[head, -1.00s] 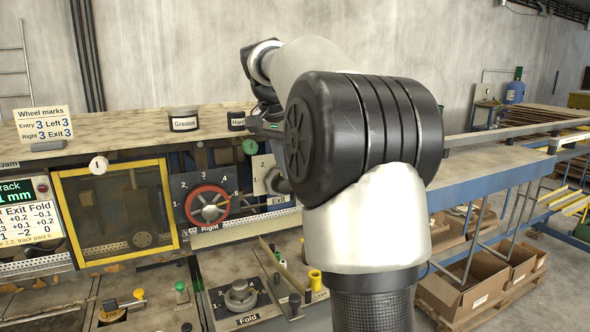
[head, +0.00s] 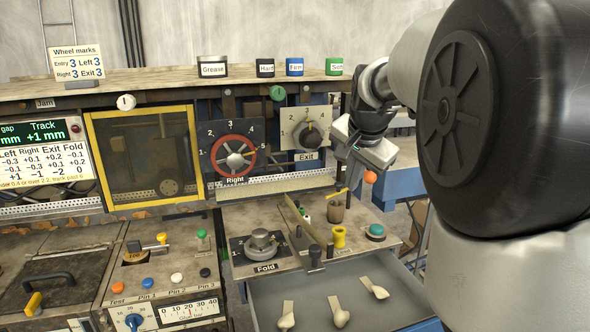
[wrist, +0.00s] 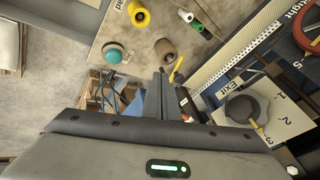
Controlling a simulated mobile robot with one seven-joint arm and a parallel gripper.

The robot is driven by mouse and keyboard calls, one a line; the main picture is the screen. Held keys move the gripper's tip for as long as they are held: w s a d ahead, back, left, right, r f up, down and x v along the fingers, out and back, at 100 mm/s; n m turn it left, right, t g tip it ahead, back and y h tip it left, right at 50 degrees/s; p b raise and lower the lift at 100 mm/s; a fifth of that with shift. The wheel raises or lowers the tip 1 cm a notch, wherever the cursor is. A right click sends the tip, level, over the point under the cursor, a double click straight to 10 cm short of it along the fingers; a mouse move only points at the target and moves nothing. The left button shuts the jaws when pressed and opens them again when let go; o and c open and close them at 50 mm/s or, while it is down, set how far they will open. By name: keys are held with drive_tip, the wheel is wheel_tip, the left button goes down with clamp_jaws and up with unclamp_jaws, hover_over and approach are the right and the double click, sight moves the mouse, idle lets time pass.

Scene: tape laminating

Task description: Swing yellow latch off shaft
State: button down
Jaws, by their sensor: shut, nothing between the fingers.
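The yellow latch (head: 338,193) is a thin bar above a brown roll (head: 336,213) at the right of the bench. What looks like the same latch (wrist: 177,69) shows in the wrist view, just right of my fingertips, near the brown roll (wrist: 166,51). I cannot tell whether the latch is touching my fingers. The shaft under it is not clear in either view. My gripper (head: 350,174) is shut and empty, pointing down above the right side of the bench. Its dark fingers (wrist: 161,78) also show in the wrist view.
A yellow spool (head: 338,236) and a teal button (head: 375,231) stand beside the roll. The Exit dial (head: 309,135) and red Right wheel (head: 233,152) are on the panel behind. An orange ball (head: 370,177) is close to my gripper. An open drawer (head: 265,300) holds pale scoops.

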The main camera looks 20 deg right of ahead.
sight(337, 187)
drive_tip(key=shift+w+a+f, duration=0.25)
drive_tip(key=shift+w+f, duration=0.95)
drive_tip(key=shift+w, duration=0.2)
drive_tip(key=shift+w+a+f, duration=0.2)
drive_tip(key=shift+w+f, duration=1)
drive_tip(key=shift+w, duration=0.15)
drive_tip(key=shift+w+a+m+p, duration=0.1)
drive_tip(key=shift+m+p, duration=0.2)
drive_tip(key=shift+p, duration=0.05)
